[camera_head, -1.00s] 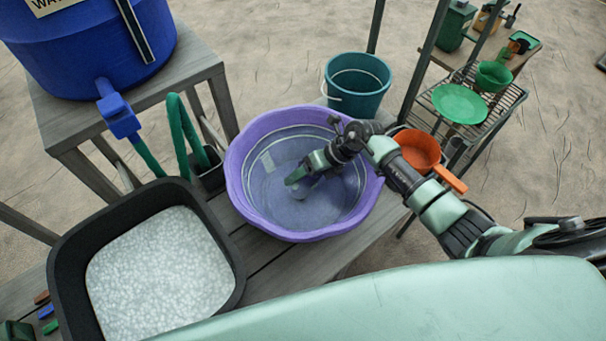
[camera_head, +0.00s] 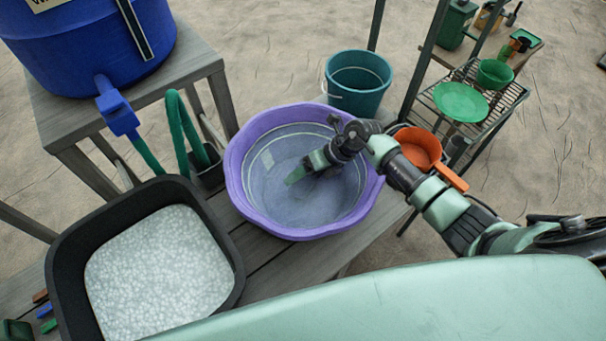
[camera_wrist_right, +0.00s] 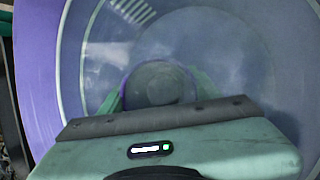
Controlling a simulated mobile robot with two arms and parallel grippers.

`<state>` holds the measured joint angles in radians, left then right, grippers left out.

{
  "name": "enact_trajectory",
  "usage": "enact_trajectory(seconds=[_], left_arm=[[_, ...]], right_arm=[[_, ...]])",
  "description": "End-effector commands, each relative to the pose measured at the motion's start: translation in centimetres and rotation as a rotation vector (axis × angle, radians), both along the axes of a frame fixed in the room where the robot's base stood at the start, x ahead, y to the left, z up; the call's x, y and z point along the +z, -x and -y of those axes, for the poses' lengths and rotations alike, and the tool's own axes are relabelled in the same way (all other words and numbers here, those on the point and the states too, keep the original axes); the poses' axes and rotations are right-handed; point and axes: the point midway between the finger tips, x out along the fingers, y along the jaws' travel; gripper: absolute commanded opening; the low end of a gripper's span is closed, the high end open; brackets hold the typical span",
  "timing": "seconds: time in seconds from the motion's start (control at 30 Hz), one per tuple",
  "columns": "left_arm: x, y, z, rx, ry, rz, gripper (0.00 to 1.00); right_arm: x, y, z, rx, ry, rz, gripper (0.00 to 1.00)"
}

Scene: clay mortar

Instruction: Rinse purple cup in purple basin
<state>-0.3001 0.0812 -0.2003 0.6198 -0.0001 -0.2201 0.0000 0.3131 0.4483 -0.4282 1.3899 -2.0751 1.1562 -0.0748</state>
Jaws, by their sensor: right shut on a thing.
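The purple basin (camera_head: 236,190) stands on the grey wooden bench and holds clear, bluish water. My right gripper (camera_head: 297,174) reaches down inside the basin from the right. In the right wrist view, my right gripper (camera_wrist_right: 157,90) is shut on the purple cup (camera_wrist_right: 158,83), whose round rim and greyish inside show between the green fingers. The cup is low in the basin, at or under the water; its exact depth is unclear. In the head view I cannot make out the cup. My left gripper is not in view.
A black tub (camera_head: 65,240) of pale, bubbly liquid stands left of the basin. A teal bucket (camera_head: 357,82) is behind it. An orange pan (camera_head: 418,147) sits at its right, near my arm. A blue barrel (camera_head: 80,50) stands on a stand at the upper left.

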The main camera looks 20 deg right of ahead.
Motion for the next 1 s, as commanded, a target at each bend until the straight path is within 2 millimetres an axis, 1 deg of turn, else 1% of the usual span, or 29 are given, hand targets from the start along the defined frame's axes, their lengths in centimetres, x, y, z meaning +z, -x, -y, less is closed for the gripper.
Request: enact_trajectory(seconds=[0.2,0.27,0.37,0.6,0.7,0.87,1.0], left_arm=[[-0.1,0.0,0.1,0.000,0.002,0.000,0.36],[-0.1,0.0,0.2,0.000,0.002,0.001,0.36],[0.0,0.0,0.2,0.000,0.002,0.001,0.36],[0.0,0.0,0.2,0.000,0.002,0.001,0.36],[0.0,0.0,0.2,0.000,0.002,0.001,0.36],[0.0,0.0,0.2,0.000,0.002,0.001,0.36],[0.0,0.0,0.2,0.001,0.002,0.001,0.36]], right_arm=[[0.0,-0.3,-1.1,0.000,-0.001,-0.002,0.22],[0.0,-0.3,-1.1,0.000,-0.001,-0.002,0.22],[-0.1,-0.2,-0.7,-0.001,0.000,-0.002,0.22],[0.0,0.3,1.1,-0.001,0.000,-0.001,0.22],[0.0,0.4,1.4,0.000,-0.001,-0.001,0.22],[0.0,0.2,0.7,0.001,-0.003,0.000,0.22],[0.0,-0.1,-0.4,0.000,-0.002,-0.001,0.22]])
